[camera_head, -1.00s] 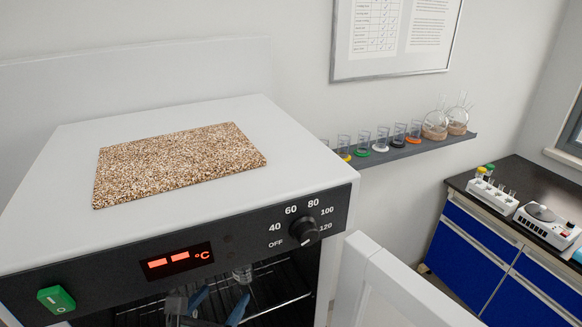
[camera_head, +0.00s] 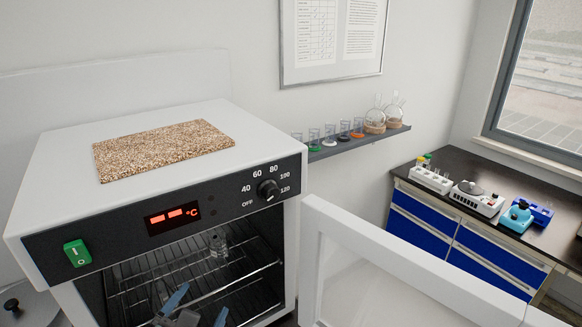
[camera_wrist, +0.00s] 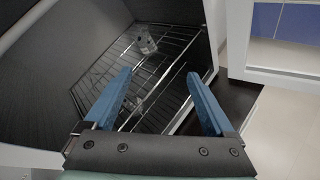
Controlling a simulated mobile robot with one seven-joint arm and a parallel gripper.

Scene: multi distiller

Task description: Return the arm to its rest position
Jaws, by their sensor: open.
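My gripper (camera_head: 198,304) is open and empty, with two blue fingers, at the bottom of the head view in front of the oven opening. In the wrist view my gripper (camera_wrist: 160,74) points into the oven over the wire rack. A small clear glass vessel (camera_head: 219,243) stands on the rack (camera_head: 150,280), farther in and apart from the fingers. The wrist view also shows the vessel (camera_wrist: 146,42) beyond the fingertips. Most of my arm is outside the head view.
The oven (camera_head: 60,165) has its white-framed door (camera_head: 405,255) swung open to the right, near my gripper. A speckled board (camera_head: 160,150) lies on the oven's top. A wall shelf (camera_head: 362,142) holds glassware. A dark-topped bench (camera_head: 465,190) with instruments stands at the right.

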